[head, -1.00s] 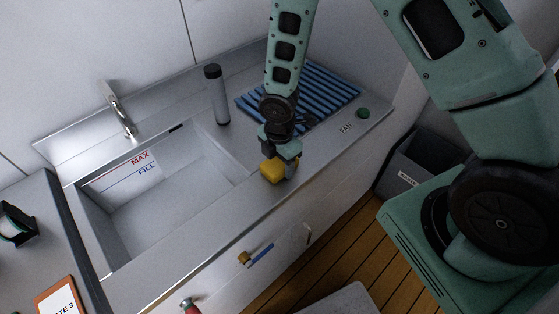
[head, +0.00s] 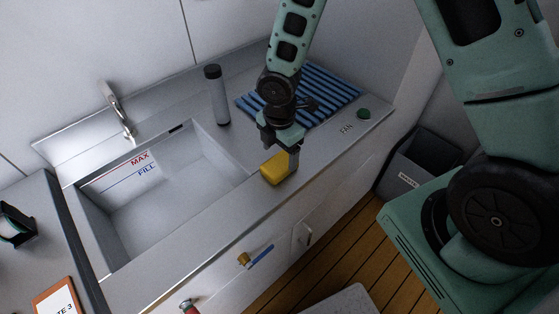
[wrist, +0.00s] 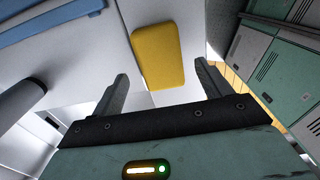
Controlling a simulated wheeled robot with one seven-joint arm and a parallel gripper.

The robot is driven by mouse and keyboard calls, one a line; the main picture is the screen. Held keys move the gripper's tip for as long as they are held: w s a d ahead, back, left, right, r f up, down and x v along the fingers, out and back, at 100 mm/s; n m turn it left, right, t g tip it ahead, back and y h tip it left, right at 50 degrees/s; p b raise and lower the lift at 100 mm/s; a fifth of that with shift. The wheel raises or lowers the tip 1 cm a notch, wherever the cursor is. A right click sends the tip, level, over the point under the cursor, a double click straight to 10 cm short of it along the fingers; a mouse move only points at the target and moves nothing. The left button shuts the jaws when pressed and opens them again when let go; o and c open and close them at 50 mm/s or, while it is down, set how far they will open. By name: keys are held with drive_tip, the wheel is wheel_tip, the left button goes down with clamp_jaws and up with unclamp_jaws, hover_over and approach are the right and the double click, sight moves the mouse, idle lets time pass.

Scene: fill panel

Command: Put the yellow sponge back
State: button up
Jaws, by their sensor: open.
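The yellow sponge (head: 275,168) lies on the metal counter near its front edge, right of the sink basin. In the wrist view the sponge (wrist: 158,56) shows whole beyond my fingers, in line with the space between them. My gripper (head: 281,152) is open just above and behind the sponge in the head view. One finger shows beside the sponge's right end. In the wrist view my gripper (wrist: 160,78) has both fingers spread with nothing between them. I cannot tell whether a finger touches the sponge.
The sink basin (head: 165,190) is left of the sponge, with a tap (head: 118,108) behind it. A grey bottle (head: 217,97) stands behind the counter's middle. A blue ribbed mat (head: 325,92) and a green FAN button (head: 363,114) are to the right. A grey bin (head: 425,165) stands right.

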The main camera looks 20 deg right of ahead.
sight(280, 163)
drive_tip(key=s+a+r+m, duration=0.2)
drive_tip(key=s+r+m, duration=0.15)
drive_tip(key=r, duration=0.35)
drive_tip(key=s+a+r+m, duration=0.2)
drive_tip(key=s+r, duration=0.2)
drive_tip(key=r, duration=0.3)
drive_tip(key=s+a+r+m, duration=0.1)
drive_tip(key=s+r+m, duration=0.2)
drive_tip(key=s, duration=0.3)
drive_tip(key=s+a+r+m, duration=0.1)
drive_tip(key=s+r+m, duration=0.2)
drive_tip(key=s+m, duration=0.2)
drive_tip(key=shift+s+a+r+y, duration=0.15)
drive_tip(key=shift+s+r+y, duration=0.2)
drive_tip(key=shift+s, duration=0.5)
